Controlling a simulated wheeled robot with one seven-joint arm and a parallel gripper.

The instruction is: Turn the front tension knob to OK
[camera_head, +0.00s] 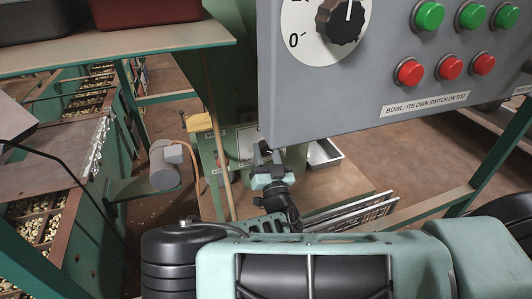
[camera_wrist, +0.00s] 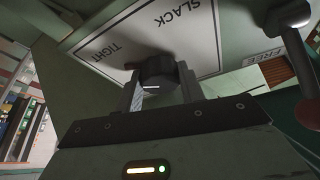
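The tension knob (camera_wrist: 158,72) is a dark round knob on a white plate (camera_wrist: 195,45) in the wrist view. The plate reads SLACK and TIGHT; I cannot make out an OK mark. A short pale line shows on the knob's near side. My gripper (camera_wrist: 158,85) has one finger on each side of the knob, very close to it. I cannot tell whether both fingers press on it. In the head view my gripper (camera_head: 266,153) is low, at the green machine below the grey panel, and hides most of the knob.
A grey control panel (camera_head: 350,100) with a dial and green and red buttons hangs above my arm. A metal rod with a round end (camera_wrist: 290,20) and a FREE label stand to the right in the wrist view. A wooden pole (camera_head: 217,135) rises left of my gripper.

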